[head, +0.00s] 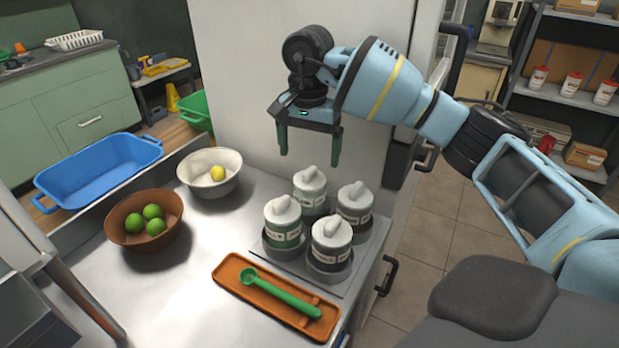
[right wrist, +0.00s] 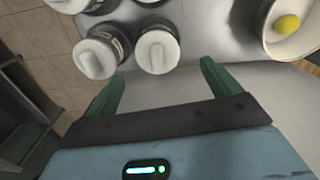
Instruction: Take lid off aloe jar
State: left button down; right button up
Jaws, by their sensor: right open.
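Several jars with pale knobbed lids stand in a grey holder (head: 292,268) at the right of the steel counter. The front-left jar (head: 284,236) shows green contents, and its lid (head: 283,209) is on. The other jars (head: 331,244) also have their lids on. The labels are too small to read, so I cannot tell surely which is the aloe jar. My right gripper (head: 309,150) is open and empty, above and behind the jars, fingers pointing down. In the right wrist view the open fingers (right wrist: 162,72) are apart from the nearby lids (right wrist: 157,51). My left gripper is not in view.
An orange tray (head: 228,275) with a green scoop (head: 280,291) lies in front of the jars. A brown bowl of limes (head: 128,238), a white bowl with a lemon (head: 228,184) and a blue basin (head: 85,178) are to the left. A pale upright panel (head: 240,75) stands behind.

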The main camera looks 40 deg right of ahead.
aim_at(311, 169)
notch_tip(311, 169, down, 5)
jog(key=shift+s+d, duration=0.15)
jog(key=c, duration=1)
jog(key=shift+c, duration=0.3)
jog(key=shift+r, duration=0.55)
jog(key=shift+s+r, duration=0.2)
jog(key=shift+r, duration=0.4)
jog(key=shift+s+r, duration=0.15)
jog(key=shift+r, duration=0.45)
jog(key=s+d+r+b, duration=0.1)
jog(key=s, duration=1.4)
jog(key=shift+s+d+r, duration=0.15)
jog(key=shift+d+r, duration=0.05)
jog(key=shift+d, duration=0.05)
